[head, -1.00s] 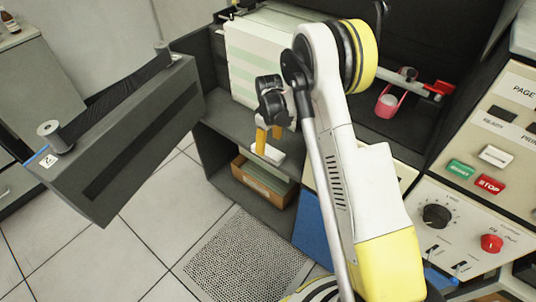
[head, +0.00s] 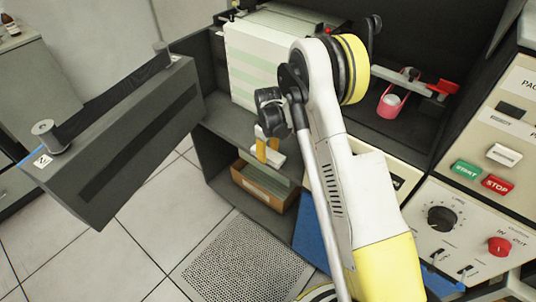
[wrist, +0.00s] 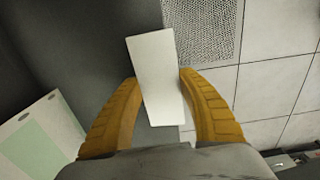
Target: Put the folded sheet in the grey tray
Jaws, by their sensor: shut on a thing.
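My gripper (head: 267,150) has yellow fingers and hangs in front of the open dark cabinet, below the striped paper. It is shut on a small white rectangular piece, which looks like the folded sheet (head: 279,158). In the wrist view the sheet (wrist: 155,70) is gripped between both fingers (wrist: 160,95) and sticks out past their tips. Its folds cannot be made out. I cannot clearly identify a grey tray in either view.
Green-striped paper (head: 255,65) stands at the cabinet's upper left. A brown box (head: 262,192) sits on the low shelf. A dark grey unit with spools (head: 120,140) juts out at left. The control panel (head: 450,215) is at right. A perforated floor tile (head: 240,262) lies below.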

